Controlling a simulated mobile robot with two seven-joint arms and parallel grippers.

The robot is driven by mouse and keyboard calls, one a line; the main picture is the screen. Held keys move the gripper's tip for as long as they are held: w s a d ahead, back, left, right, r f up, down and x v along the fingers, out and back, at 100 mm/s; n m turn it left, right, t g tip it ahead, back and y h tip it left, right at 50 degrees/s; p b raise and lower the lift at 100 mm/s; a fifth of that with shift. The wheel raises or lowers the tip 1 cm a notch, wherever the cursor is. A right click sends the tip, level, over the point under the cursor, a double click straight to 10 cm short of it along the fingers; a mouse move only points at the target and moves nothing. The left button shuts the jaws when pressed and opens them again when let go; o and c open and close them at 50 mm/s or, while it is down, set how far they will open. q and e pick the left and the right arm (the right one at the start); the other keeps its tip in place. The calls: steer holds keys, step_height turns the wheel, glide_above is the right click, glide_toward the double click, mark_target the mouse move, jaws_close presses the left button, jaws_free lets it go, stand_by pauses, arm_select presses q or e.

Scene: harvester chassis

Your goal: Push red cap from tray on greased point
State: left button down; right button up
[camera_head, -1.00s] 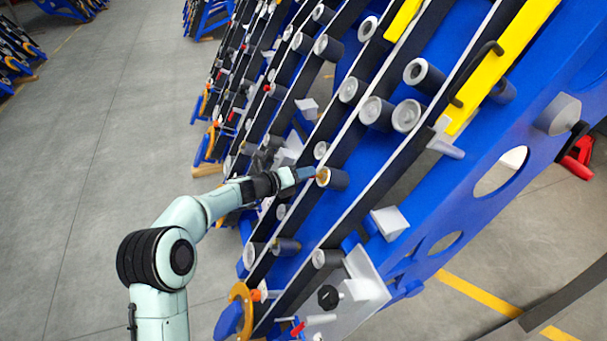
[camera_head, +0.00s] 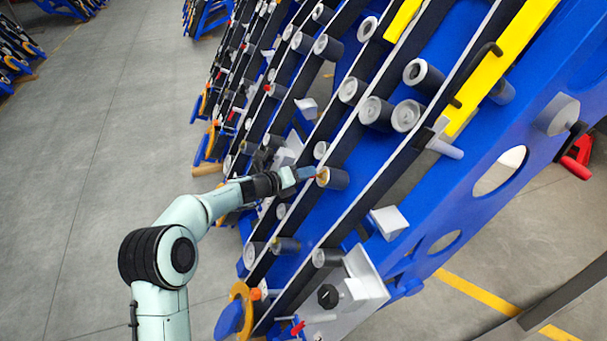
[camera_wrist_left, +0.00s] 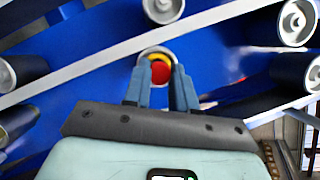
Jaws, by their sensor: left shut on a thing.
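My left gripper (camera_head: 312,173) reaches in from the left to the end of a dark roller (camera_head: 337,179) on the blue chassis. In the left wrist view, the red cap (camera_wrist_left: 160,71) sits between the two blue fingertips (camera_wrist_left: 160,88), which are shut on it. The cap is in front of a round roller end with a yellow greased area (camera_wrist_left: 157,57) around and above it. I cannot tell whether the cap touches that end. In the head view the cap is hidden by the fingers. My right gripper is not in view. I cannot make out the tray for certain.
Several rollers (camera_head: 376,112) stick out along the black rails around my gripper. A yellow bar (camera_head: 505,60) runs along the chassis at upper right. A grey bracket with a black knob (camera_head: 328,297) is below. Open grey floor (camera_head: 90,150) lies to the left.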

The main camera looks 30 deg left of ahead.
arm_select(q)
steer(key=shift+w+d+f, duration=0.5)
steer(key=shift+w+d, duration=0.1)
steer(key=shift+w, duration=0.1)
steer(key=c, duration=0.8)
jaws_free()
steer(key=shift+s+a, duration=0.1)
steer(key=shift+s, duration=0.05)
steer(key=v, duration=0.7)
steer(key=shift+r, duration=0.1)
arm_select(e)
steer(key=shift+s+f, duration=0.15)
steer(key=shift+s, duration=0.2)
